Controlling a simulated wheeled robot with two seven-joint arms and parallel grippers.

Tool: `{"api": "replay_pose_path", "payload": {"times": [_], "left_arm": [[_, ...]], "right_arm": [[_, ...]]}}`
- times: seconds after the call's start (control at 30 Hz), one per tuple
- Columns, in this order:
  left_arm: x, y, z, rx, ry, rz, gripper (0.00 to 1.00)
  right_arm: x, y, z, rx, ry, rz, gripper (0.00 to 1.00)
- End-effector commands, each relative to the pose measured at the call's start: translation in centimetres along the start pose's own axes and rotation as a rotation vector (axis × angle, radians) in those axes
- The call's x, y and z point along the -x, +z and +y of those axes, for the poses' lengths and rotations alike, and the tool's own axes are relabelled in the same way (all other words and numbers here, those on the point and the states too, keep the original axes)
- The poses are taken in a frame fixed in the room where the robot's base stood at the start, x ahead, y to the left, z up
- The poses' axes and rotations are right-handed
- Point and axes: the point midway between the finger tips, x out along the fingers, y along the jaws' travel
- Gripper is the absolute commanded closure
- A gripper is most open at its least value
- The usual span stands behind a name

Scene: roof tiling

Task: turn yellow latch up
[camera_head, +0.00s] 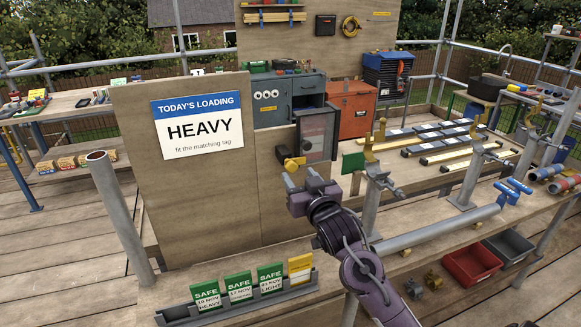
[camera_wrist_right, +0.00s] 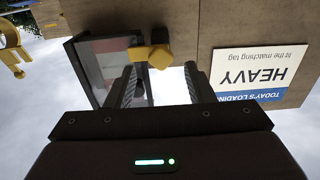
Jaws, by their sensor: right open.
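The yellow latch (camera_head: 294,163) is on the lower left edge of a grey-framed case (camera_head: 315,133) with a clear front. In the head view its handle looks roughly sideways. My right gripper (camera_head: 301,181) is just in front of and below the latch. In the right wrist view, which is upside down, the latch (camera_wrist_right: 151,56) shows between and just beyond the tips of my open right gripper (camera_wrist_right: 160,75). The fingers look empty, and I cannot tell whether they touch the latch. My left gripper is not in view.
A wooden panel with a HEAVY sign (camera_head: 198,127) stands left of the case. A rack of green SAFE tags and one yellow tag (camera_head: 300,268) lies in front. A grey post with a clamp (camera_head: 373,190) stands right of my arm. Red (camera_head: 472,265) and grey bins sit lower right.

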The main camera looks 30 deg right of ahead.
Motion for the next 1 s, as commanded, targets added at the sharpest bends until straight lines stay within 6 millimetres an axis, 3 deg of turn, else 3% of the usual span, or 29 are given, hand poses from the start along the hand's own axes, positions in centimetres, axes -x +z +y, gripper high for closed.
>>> {"api": "replay_pose_path", "payload": {"times": [0.23,0.6,0.93,1.0], "left_arm": [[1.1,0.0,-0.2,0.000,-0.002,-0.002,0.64],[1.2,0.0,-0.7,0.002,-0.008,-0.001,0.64],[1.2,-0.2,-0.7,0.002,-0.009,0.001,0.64],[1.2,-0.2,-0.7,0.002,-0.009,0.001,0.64]], "right_arm": [[-3.4,-0.1,0.0,0.000,0.000,-0.001,0.52],[-4.0,0.1,0.0,0.000,-0.001,-0.001,0.52],[-4.0,0.1,0.0,0.001,0.000,-0.001,0.95],[-4.0,0.1,0.0,0.001,0.000,-0.001,0.96]]}}
